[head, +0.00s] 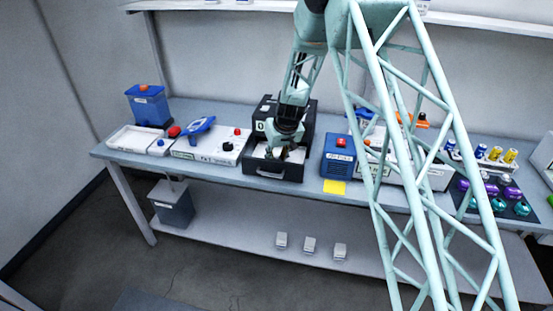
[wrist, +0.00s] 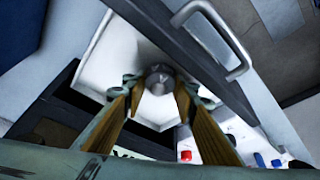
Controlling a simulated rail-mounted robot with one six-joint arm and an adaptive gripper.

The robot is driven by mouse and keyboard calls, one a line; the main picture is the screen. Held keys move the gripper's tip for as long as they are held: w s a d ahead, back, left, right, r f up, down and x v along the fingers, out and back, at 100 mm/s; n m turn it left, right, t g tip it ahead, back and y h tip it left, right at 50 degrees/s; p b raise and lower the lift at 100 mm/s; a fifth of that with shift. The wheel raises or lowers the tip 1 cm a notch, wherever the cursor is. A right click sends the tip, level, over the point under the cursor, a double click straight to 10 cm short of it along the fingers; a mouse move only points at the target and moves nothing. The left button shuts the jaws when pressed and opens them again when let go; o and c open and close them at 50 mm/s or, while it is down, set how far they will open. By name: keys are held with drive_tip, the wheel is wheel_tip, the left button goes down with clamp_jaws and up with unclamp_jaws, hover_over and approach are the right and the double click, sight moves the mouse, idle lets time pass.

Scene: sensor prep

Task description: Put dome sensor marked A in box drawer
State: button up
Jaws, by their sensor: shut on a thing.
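The black box (head: 307,120) stands on the bench with its drawer (head: 274,173) pulled out toward the front. In the wrist view the drawer's white inside (wrist: 112,62) lies below my fingers, with its dark front and silver handle (wrist: 238,62) at the upper right. My gripper (head: 279,153) is down over the open drawer. In the wrist view my gripper (wrist: 158,82) is shut on a small grey dome sensor (wrist: 158,76) between the fingertips. Its mark is too small to read. I cannot tell whether the sensor touches the drawer floor.
A white device with a red knob (head: 228,147) stands left of the box, and a blue box (head: 338,157) stands to its right. A yellow note (head: 334,187) lies at the bench's front edge. Several coloured sensors sit at the right. Three small white blocks are on the lower shelf.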

drive_tip(key=shift+f, duration=0.15)
drive_tip(key=o, duration=0.8)
drive_tip(key=shift+o, duration=0.2)
drive_tip(key=shift+r, duration=0.25)
drive_tip(key=shift+r, duration=0.25)
drive_tip(key=v, duration=1.1)
drive_tip(key=shift+s, duration=0.25)
drive_tip(key=shift+d+r, duration=0.1)
drive_tip(key=shift+r, duration=0.1)
